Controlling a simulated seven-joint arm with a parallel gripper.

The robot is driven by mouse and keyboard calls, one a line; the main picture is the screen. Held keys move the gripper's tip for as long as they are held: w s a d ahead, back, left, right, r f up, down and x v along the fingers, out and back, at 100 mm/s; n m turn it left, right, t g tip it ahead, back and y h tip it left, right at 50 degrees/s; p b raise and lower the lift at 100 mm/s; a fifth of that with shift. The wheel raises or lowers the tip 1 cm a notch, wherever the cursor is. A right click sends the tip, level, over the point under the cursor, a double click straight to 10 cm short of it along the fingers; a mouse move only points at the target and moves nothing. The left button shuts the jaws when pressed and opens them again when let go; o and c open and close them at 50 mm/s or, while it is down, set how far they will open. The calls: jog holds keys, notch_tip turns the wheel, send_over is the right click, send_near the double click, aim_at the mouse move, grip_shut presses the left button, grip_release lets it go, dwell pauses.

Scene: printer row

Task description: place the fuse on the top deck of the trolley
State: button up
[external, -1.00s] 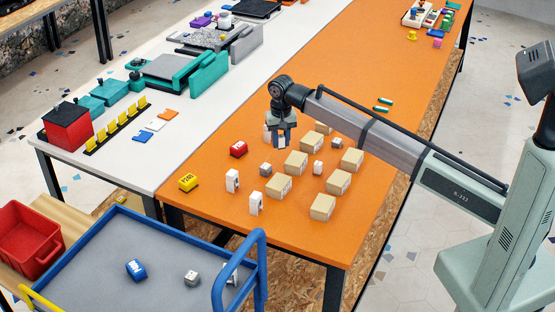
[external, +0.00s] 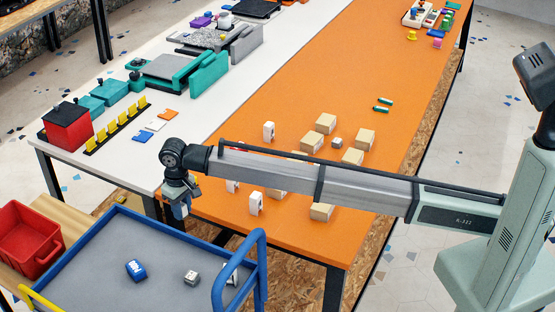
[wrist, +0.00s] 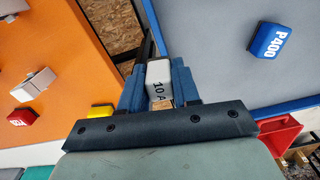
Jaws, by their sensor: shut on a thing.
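My gripper (external: 180,208) is shut on a small pale grey fuse marked "10 A" (wrist: 159,76), clear between the two blue-grey fingertips in the wrist view. In the external view the fuse cannot be made out between the fingers. The gripper hangs above the near left end of the orange table, close to the trolley's far edge. The trolley's grey top deck (external: 105,262) has a blue rim and lies below and left of the gripper; it also fills the right of the wrist view (wrist: 210,40).
A blue P400 block (external: 136,269) and a small grey block (external: 191,278) stand on the deck. Another item is partly hidden behind the blue handle (external: 263,262). Much of the deck is bare. Beige boxes (external: 325,123) and white blocks (external: 269,131) stand on the orange table.

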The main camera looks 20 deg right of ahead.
jog(key=n, duration=0.2)
send_over(172, 260)
jog(key=shift+s+f, duration=0.1)
jog(key=shift+f, duration=5.1)
jog(key=shift+f, duration=0.1)
jog(key=o, duration=1)
jog(key=shift+o, duration=0.2)
notch_tip(172, 260, up, 12)
jog(key=shift+d, duration=0.1)
